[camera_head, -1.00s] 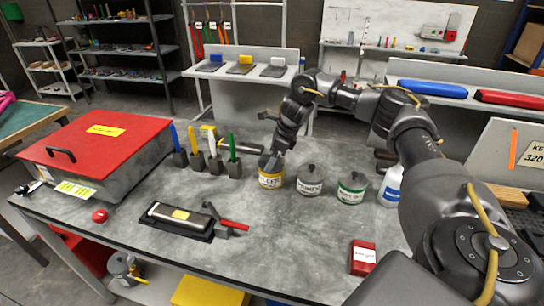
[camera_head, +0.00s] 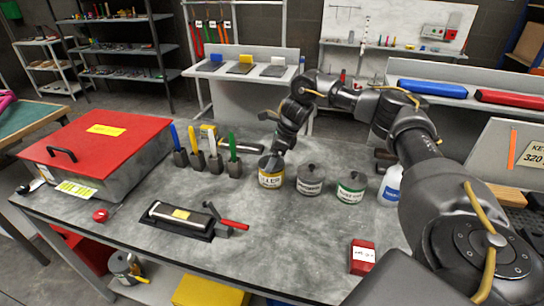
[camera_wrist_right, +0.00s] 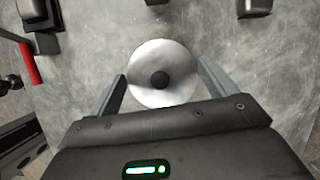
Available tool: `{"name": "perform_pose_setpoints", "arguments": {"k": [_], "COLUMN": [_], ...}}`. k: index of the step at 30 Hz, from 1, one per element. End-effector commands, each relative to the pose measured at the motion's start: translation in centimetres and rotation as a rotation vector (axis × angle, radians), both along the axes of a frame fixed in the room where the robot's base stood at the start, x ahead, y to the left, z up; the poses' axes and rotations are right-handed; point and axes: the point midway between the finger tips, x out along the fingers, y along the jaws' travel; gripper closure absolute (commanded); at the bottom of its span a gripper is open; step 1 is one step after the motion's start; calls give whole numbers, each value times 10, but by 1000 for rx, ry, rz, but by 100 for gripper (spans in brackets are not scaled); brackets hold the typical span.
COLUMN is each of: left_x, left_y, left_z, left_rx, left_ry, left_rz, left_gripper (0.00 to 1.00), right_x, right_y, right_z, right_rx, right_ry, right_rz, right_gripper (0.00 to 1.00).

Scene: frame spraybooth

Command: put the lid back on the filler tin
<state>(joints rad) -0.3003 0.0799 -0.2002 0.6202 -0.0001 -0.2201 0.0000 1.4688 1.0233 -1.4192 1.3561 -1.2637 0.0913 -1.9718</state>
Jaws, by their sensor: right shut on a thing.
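The filler tin (camera_head: 270,180) has a yellow label and stands on the grey bench in the head view. My right gripper (camera_head: 271,160) is right over it and hides most of its top. In the right wrist view a round pale metal lid (camera_wrist_right: 145,92) with a dark central knob lies between the two fingers of my right gripper (camera_wrist_right: 162,70). The gripper is shut on the lid at its rim. The lid covers what is beneath it, so I cannot tell whether it is seated on the tin. My left gripper is not in view.
Two lidded tins, one grey-labelled (camera_head: 310,182) and one green-labelled (camera_head: 350,190), stand just right. Several upright tools in dark holders (camera_head: 215,162) stand left.

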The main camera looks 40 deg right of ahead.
Motion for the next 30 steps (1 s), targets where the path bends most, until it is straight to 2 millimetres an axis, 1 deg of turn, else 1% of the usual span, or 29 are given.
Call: {"name": "perform_pose_setpoints", "arguments": {"k": [14, 15, 18, 30], "left_x": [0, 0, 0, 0], "left_y": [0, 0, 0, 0], "left_z": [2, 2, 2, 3], "left_rx": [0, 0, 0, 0], "left_ry": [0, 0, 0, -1], "left_rz": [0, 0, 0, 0], "left_gripper": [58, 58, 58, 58], "right_x": [0, 0, 0, 0], "right_y": [0, 0, 0, 0], "right_z": [0, 0, 0, 1], "right_rx": [0, 0, 0, 0], "right_ry": [0, 0, 0, 0], "right_rz": [0, 0, 0, 0], "right_gripper": [41, 12, 0, 0]}}
